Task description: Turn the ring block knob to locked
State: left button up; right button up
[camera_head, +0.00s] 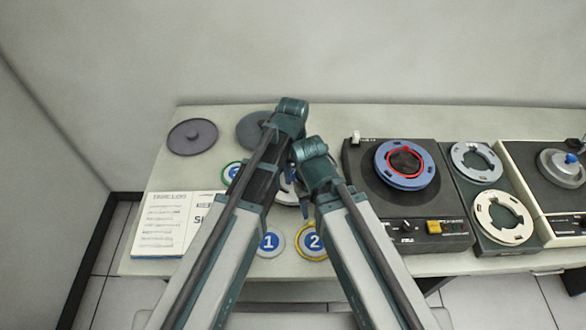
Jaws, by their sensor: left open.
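A dark tape unit (455,232) stands right of centre on the table, with a blue ring (390,172) and a red inner ring on its round hub. A small black knob (407,226) is on its front panel, left of a yellow button. I cannot tell whether this is the ring block knob, or its setting. My left gripper (291,183) is open near the table's middle, well left of the unit, and partly hidden by my arms.
Round pads marked 1 (269,242) and 2 (314,242) lie at the front. A log sheet (160,222) lies at the left, with a dark grey disc (192,136) behind. Pale rings rest on a dark holder (482,239); another unit (515,152) stands at the far right.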

aim_at(293, 173)
pick_arm(q)
notch_tip(293, 173, up, 13)
jog(key=p, duration=1.3)
jog(key=shift+r, duration=0.2)
jog(key=s+a+n, duration=0.4)
jog(key=a+n, duration=0.5)
jog(key=n, duration=0.2)
jog(key=s+a+n, duration=0.4)
jog(key=a+n, duration=0.4)
jog(key=n, duration=0.4)
jog(key=s+d+f+m+b, duration=0.1)
jog(key=s+d, duration=0.1)
jog(key=d, duration=0.3)
jog(key=s+d+f+m+y+b, duration=0.1)
jog(key=s+d+m+b, duration=0.1)
jog(key=d, duration=0.3)
jog(key=shift+s+d+f+m, duration=0.25)
jog(key=shift+s+f+m, duration=0.1)
jog(key=shift+s, duration=0.45)
jog(key=shift+d, duration=0.1)
